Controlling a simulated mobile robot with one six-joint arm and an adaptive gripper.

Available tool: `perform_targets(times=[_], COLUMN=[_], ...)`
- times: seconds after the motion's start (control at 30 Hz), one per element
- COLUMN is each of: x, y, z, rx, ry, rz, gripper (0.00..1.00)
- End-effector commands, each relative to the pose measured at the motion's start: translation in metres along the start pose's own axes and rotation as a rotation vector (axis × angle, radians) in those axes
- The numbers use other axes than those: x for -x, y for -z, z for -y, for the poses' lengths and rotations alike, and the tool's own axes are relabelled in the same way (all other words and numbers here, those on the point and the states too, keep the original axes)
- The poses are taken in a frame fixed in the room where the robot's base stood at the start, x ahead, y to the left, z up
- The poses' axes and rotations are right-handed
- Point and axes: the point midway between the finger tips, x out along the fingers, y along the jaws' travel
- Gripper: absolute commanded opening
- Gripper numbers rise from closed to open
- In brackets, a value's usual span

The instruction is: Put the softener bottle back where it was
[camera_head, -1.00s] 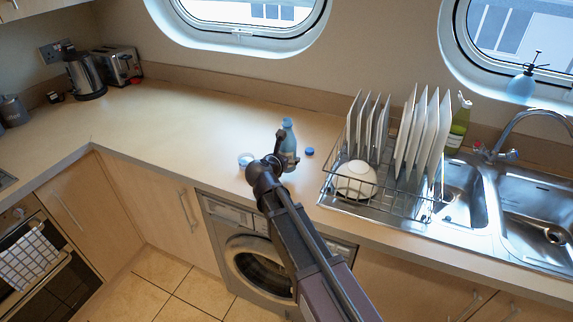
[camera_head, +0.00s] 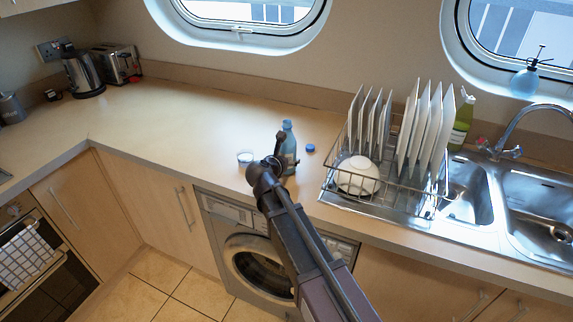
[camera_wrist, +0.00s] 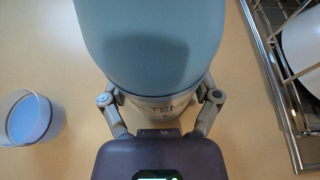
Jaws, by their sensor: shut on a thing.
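The softener bottle (camera_head: 289,142) is blue and stands upright at the counter above the washing machine, its lower part partly behind my arm. My gripper (camera_head: 280,163) is shut on it from the near side. In the wrist view the bottle's blue body (camera_wrist: 150,40) fills the top middle, with a pale, lettered band below. The fingers of my gripper (camera_wrist: 160,97) press on both sides of it. I cannot tell whether its base touches the counter.
A small cup with blue liquid (camera_head: 245,158) stands left of the bottle, also in the wrist view (camera_wrist: 30,118). A blue cap (camera_head: 310,148) lies to the right. The dish rack (camera_head: 340,197) with plates and a bowl is further right. The counter (camera_head: 180,125) is clear to the left.

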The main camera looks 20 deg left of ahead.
Motion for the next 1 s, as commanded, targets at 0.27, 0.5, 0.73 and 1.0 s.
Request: perform_targets(times=[0.27, 0.5, 0.73, 1.0], x=[-0.0014, -0.0017, -0.0023, -0.0022], y=[0.0031, 0.0042, 0.0059, 0.0059], z=[0.0, -0.0001, -0.0001, -0.0002], rx=[0.001, 0.001, 0.0, 0.0], ry=[0.0, 0.0, 0.0, 0.0], rz=[0.001, 0.001, 0.0, 0.0], gripper=[0.19, 0.19, 1.0, 1.0])
